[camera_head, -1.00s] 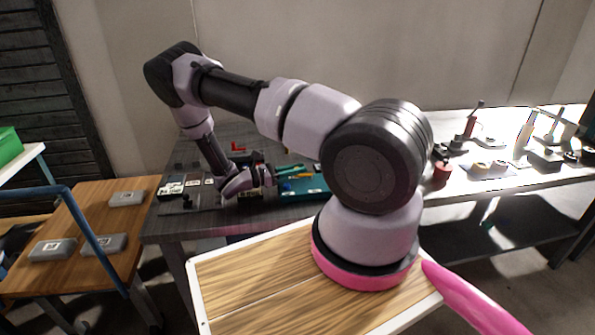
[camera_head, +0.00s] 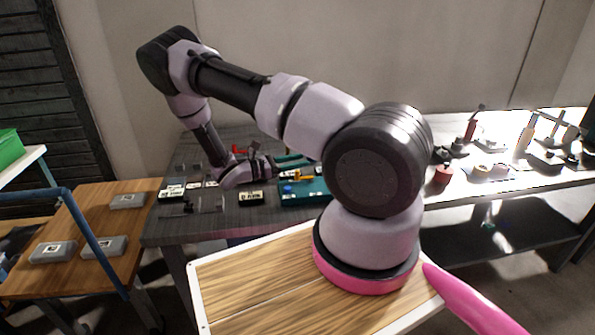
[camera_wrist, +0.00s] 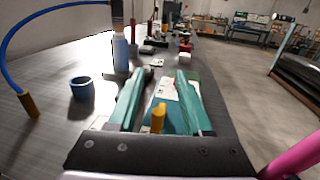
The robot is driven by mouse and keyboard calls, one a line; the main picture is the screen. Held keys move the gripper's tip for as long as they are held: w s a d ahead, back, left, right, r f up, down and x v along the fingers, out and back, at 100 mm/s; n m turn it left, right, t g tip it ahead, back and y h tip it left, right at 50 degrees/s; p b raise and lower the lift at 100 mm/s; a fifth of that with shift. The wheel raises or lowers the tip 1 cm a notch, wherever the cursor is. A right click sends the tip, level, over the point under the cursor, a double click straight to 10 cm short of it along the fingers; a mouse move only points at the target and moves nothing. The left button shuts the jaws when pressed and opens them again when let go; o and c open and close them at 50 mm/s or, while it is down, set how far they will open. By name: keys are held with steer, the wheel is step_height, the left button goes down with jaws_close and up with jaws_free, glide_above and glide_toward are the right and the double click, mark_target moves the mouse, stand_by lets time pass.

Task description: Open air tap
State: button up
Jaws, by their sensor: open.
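My gripper (camera_head: 290,164) reaches rightward low over the dark table in the head view. In the wrist view its two teal fingers (camera_wrist: 165,76) are spread apart with nothing clamped between them. A yellow lever-like part (camera_wrist: 158,118) stands between the fingers, nearer their bases, above a teal surface. A yellow part (camera_head: 305,178) also shows in the head view, just under the fingers at the teal board (camera_head: 308,195). I cannot tell for sure that this is the air tap. My wrist hides part of the table behind it.
In the wrist view, a blue hose (camera_wrist: 12,35) with a brass end, a blue ring (camera_wrist: 82,89) and a blue bottle (camera_wrist: 121,52) stand left of the fingers. A red part (camera_head: 238,150) is behind my wrist in the head view. Tools crowd the bright table at right.

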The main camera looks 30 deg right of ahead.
step_height(320, 180, up, 6)
steer(key=shift+f, duration=0.1)
stand_by(0.5)
